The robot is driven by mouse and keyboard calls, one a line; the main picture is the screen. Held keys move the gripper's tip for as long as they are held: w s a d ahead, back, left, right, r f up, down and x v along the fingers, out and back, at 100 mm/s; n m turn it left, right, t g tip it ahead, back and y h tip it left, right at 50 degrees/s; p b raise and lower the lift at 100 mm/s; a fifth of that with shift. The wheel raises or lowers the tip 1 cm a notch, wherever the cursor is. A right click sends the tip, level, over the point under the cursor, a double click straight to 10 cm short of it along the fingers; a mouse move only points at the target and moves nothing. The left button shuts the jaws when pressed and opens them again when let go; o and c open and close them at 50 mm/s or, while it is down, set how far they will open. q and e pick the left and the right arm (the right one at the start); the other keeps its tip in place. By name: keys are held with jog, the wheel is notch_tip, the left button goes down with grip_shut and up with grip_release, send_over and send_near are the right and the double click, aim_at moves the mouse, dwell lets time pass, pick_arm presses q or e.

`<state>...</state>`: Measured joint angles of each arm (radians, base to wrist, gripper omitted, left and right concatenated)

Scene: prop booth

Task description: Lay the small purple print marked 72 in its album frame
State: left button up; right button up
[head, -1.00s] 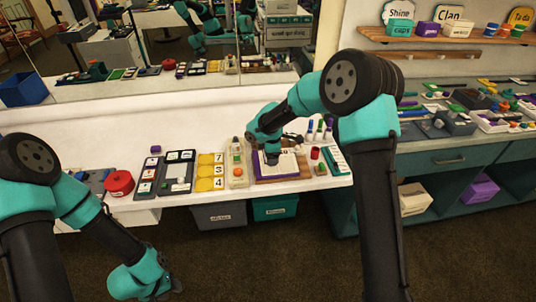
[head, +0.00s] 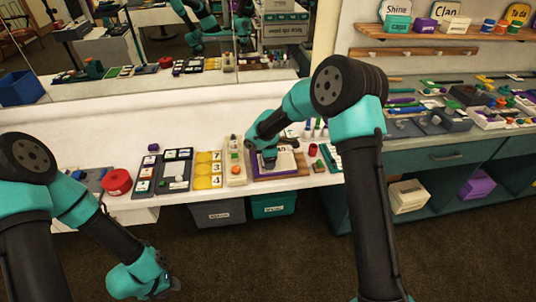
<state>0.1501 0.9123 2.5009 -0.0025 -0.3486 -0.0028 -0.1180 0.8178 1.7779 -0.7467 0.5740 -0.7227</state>
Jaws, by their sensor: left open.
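I cannot make out any print marked 72. A small purple piece (head: 153,147) lies at the back of the white table, too small to read. A dark album-like board (head: 165,184) with light panels lies in front of it; I cannot tell whether it is the album frame. My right gripper (head: 269,166) points down at a pale pad with a purple edge (head: 256,172); its fingers are too small and hidden to show whether they hold anything. My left gripper (head: 174,286) is open, low in front of the table, away from these things.
A red round container (head: 117,181) stands on the left. Yellow number cards (head: 208,170) and a pale tray (head: 235,174) lie left of my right gripper. Small bottles and a red cylinder (head: 312,150) stand right of it. Grey (head: 217,213) and teal (head: 273,205) bins sit below the table.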

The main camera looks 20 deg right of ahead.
jog(key=shift+w+f, duration=0.1)
jog(key=shift+f, duration=0.65)
jog(key=o, duration=0.9)
jog(key=r, duration=0.5)
jog(key=s+r, duration=0.1)
jog(key=r, duration=0.5)
jog(key=s+r, duration=0.1)
jog(key=r, duration=0.5)
jog(key=shift+s+a+r, duration=0.15)
jog(key=shift+s, duration=0.05)
